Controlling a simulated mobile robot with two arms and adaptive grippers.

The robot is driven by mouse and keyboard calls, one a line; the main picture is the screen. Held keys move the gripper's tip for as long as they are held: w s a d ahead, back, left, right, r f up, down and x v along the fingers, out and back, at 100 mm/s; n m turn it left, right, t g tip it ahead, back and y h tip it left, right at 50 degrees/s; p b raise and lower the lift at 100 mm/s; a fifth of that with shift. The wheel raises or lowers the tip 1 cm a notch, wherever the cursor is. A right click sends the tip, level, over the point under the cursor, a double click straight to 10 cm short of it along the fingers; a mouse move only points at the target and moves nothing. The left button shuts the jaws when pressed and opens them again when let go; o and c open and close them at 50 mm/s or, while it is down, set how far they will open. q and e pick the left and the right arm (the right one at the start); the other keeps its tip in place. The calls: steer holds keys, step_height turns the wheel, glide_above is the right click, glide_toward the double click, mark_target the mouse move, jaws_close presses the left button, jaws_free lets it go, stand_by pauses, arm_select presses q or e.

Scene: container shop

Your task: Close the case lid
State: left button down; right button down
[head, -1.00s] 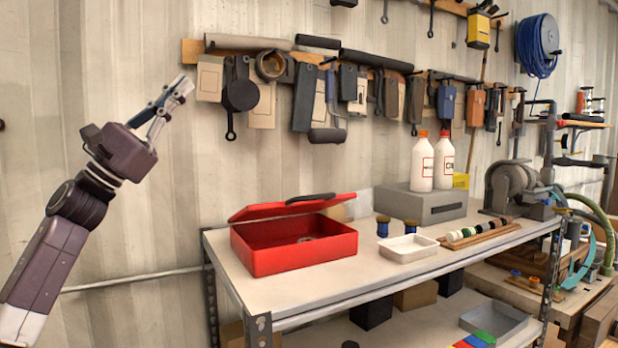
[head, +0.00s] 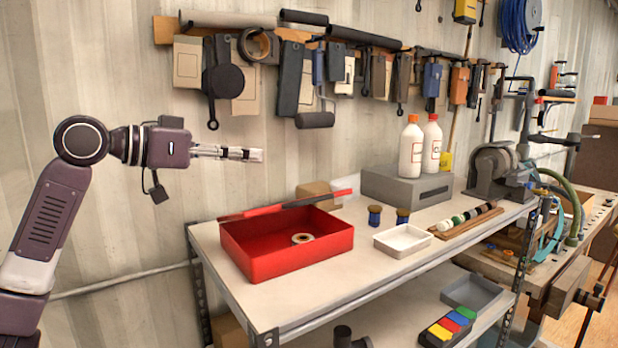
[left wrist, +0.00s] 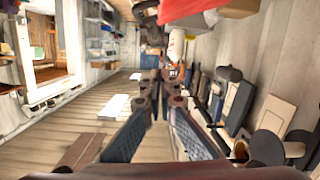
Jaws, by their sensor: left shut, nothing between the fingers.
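The red case (head: 290,256) sits on the workbench top, with its inside showing and a small ring-shaped roll (head: 302,238) on its floor. Its lid (head: 330,197) is open, seen nearly edge-on along the back, with a dark handle (head: 300,201) on it. My left gripper (head: 255,154) is shut and empty. It appears in the air above the case's rear left, apart from the lid. In the left wrist view, the gripper's fingers (left wrist: 165,95) show and a red part of the case (left wrist: 190,12) is at the top edge. My right gripper is not in view.
Right of the case on the bench (head: 345,290) are two blue spools (head: 374,216), a white tray (head: 403,252) and a wooden rack. A grey box (head: 407,187) and two white bottles (head: 411,150) stand behind. Tools hang on the wall above.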

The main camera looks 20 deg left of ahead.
arm_select(q)
steer(key=w+d+f+g+p, duration=0.1)
steer(key=w+d+f+p, duration=0.3)
steer(key=d+f, duration=0.3)
steer(key=shift+w+d+p, duration=0.4)
steer(key=shift+w+d, duration=0.25)
steer(key=shift+d, duration=0.2)
steer(key=d+f+m+b, duration=0.1)
steer(key=f+b, duration=0.1)
steer(key=f, duration=0.1)
steer(key=s+f+m+b, duration=0.1)
steer(key=f+b, duration=0.1)
steer(key=f, duration=0.1)
steer(key=s+d+f+m+b, duration=0.1)
steer(key=f+b, duration=0.1)
steer(key=f, duration=0.1)
steer(key=shift+d+f+t+y, duration=0.3)
steer(key=shift+f, duration=0.05)
steer(key=shift+s+f+m, duration=0.1)
steer(key=shift+f+m, duration=0.15)
steer(key=shift+m, duration=0.15)
steer(key=shift+d, duration=0.1)
